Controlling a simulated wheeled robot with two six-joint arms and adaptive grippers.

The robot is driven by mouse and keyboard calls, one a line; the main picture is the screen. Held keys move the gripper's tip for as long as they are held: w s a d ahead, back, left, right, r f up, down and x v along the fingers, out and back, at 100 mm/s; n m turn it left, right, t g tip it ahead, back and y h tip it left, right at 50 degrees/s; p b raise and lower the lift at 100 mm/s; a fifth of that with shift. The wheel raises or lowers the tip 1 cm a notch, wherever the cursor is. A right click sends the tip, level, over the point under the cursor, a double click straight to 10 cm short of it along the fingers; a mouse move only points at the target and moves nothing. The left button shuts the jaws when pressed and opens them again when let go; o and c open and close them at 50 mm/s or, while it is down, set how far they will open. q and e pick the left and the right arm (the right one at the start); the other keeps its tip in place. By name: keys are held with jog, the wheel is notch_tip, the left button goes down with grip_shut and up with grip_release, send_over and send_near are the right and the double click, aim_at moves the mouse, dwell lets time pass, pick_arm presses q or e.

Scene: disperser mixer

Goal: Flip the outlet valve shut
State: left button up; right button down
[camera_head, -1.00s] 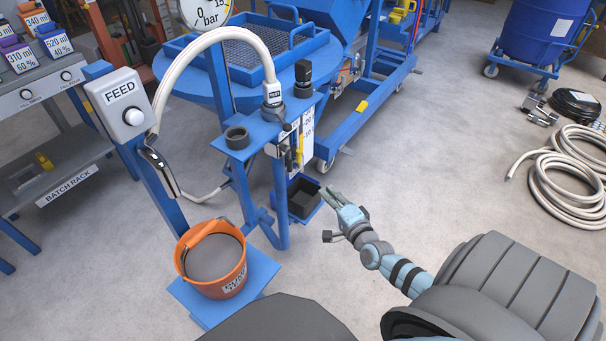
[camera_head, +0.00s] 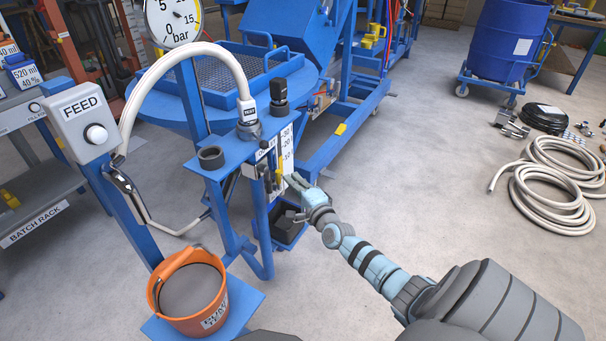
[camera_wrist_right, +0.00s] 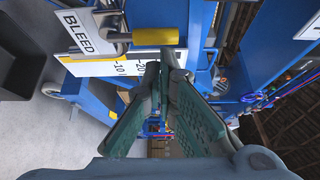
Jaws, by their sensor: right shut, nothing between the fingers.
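A small valve lever with a yellow grip (camera_head: 279,172) hangs on the blue stand, beside the white numbered scale (camera_head: 287,143). My left gripper is out of view.
An orange bucket (camera_head: 188,291) stands on a blue plate left of the stand. A dark bin (camera_head: 287,226) sits below my right gripper. A white hose (camera_head: 157,72) arches over the stand beside the FEED box (camera_head: 88,115). The floor to the right is clear up to the coiled hoses (camera_head: 550,190).

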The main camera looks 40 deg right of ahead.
aim_at(269, 182)
jog(key=a+p, duration=0.2)
jog(key=a, duration=0.1)
jog(key=shift+a+r+p, duration=0.15)
jog(key=shift+r+p, duration=0.05)
jog(key=shift+p, duration=0.15)
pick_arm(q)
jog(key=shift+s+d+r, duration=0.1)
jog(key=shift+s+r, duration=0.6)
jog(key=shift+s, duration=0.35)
pick_arm(e)
jog(key=shift+a+f, duration=0.15)
jog(key=shift+a, duration=0.15)
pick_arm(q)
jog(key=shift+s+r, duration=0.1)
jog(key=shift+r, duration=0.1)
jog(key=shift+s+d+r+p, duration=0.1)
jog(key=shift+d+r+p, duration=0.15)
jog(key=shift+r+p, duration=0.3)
pick_arm(e)
jog(key=shift+s+a+m, duration=0.1)
jog(key=shift+a+m, duration=0.1)
jog(key=shift+m, duration=0.1)
pick_arm(q)
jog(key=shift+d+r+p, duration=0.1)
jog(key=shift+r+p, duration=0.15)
jog(key=shift+p, duration=0.2)
pick_arm(e)
jog(key=shift+a+g, duration=0.1)
jog(key=shift+g, duration=0.2)
